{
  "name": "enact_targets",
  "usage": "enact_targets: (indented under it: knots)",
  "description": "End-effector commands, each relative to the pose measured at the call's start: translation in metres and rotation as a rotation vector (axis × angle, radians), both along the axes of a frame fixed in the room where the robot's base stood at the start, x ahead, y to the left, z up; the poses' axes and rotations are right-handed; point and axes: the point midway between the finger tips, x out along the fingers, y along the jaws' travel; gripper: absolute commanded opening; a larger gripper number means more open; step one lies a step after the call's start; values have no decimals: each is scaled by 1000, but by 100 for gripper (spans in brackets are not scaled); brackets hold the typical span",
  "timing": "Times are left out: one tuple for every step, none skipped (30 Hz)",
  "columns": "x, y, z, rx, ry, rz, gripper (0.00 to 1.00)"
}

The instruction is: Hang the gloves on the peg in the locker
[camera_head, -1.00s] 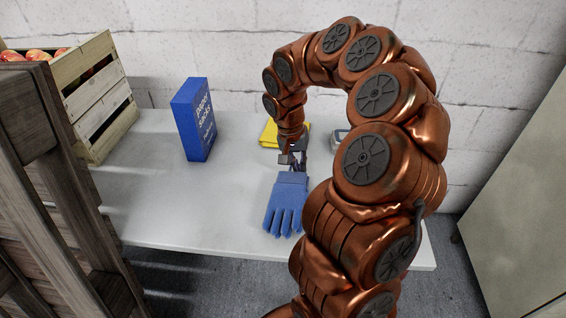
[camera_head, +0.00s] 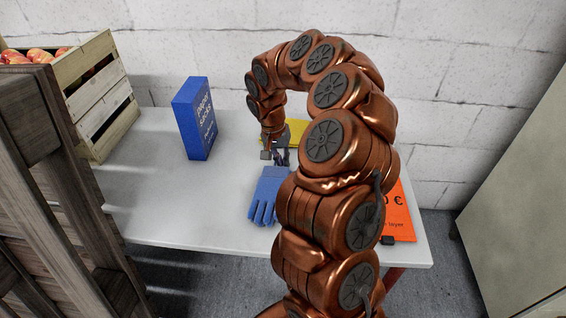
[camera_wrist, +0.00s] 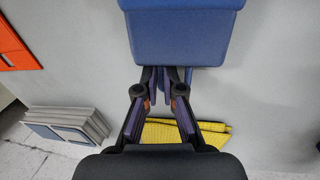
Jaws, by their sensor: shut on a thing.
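The blue gloves (camera_head: 266,196) are in front of my gripper in the head view, fingers toward the table's front edge. My gripper (camera_head: 280,162) is shut at their cuff end. In the wrist view the blue cuff (camera_wrist: 182,35) fills the top middle. The fingertips (camera_wrist: 164,76) are closed together right at the cuff's edge, holding the gloves; the exact part between them is too small to tell. I cannot tell whether the gloves are clear of the table. A grey-beige panel (camera_head: 520,200) at the right may be the locker. No peg is in view.
The white table (camera_head: 180,225) holds a blue paper-sacks box (camera_head: 196,120), a yellow cloth (camera_head: 296,133), also in the wrist view (camera_wrist: 170,132), and an orange price sign (camera_head: 400,212). A grey stack (camera_wrist: 68,124) lies nearby. An apple crate (camera_head: 100,95) stands left behind dark wood (camera_head: 55,190).

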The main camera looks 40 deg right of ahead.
Motion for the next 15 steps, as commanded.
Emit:
enact_targets:
  knots:
    - [0,0,-6,0,1,-1,0]
    - [0,0,-7,-1,1,-1,0]
    - [0,-1,-8,-1,1,-1,0]
    - [0,-1,-8,-1,1,-1,0]
    - [0,-1,-8,-1,0,-2,0]
    - [0,-1,-7,-2,0,-2,0]
    - [0,-1,-7,-2,0,-2,0]
    - [0,-1,-7,-2,0,-2,0]
    - [0,-1,-7,-2,0,-1,0]
    - [0,-1,-7,-2,0,-2,0]
    - [0,-1,-8,-2,0,-2,0]
    - [0,-1,-7,-1,1,-1,9]
    - [0,-1,-7,-1,1,-1,12]
    - [0,-1,-7,-1,1,-1,16]
    - [0,-1,-7,-1,1,-1,20]
